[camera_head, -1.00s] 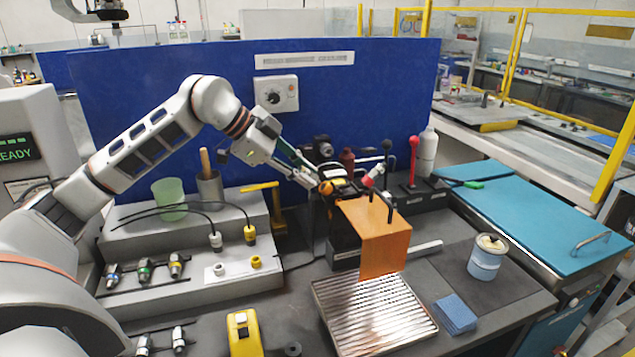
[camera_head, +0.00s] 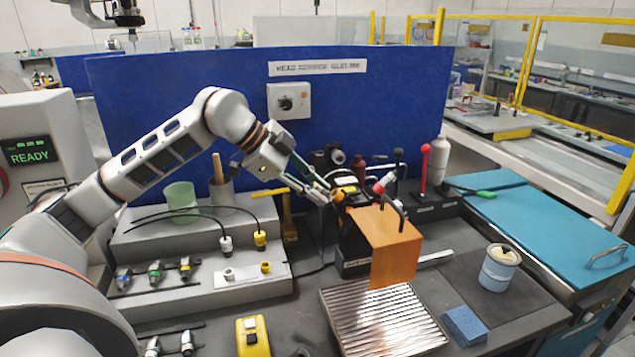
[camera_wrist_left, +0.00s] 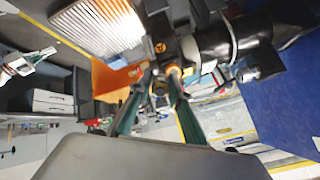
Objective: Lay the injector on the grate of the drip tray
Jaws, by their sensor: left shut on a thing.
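My left gripper (camera_head: 328,195) is shut on the injector (camera_head: 338,198), a small part with an orange and yellow section, at the dark test stand. In the left wrist view the gripper (camera_wrist_left: 158,78) closes on the injector (camera_wrist_left: 173,74), close to the stand's dark parts; I cannot tell whether they touch. The injector's lower part is hidden. The drip tray's ribbed metal grate (camera_head: 385,320) lies empty in front of the stand. My right gripper (camera_wrist_left: 28,62) seems to show small at the left of the wrist view; its fingers are unclear.
An orange sheet (camera_head: 392,250) on the stand overhangs the grate's back edge. Other injectors (camera_head: 155,272) lie on a grey rack at left. A yellow device (camera_head: 252,338), blue cloth (camera_head: 464,325) and can (camera_head: 498,270) flank the tray. A red-knobbed lever (camera_head: 424,165) rises behind.

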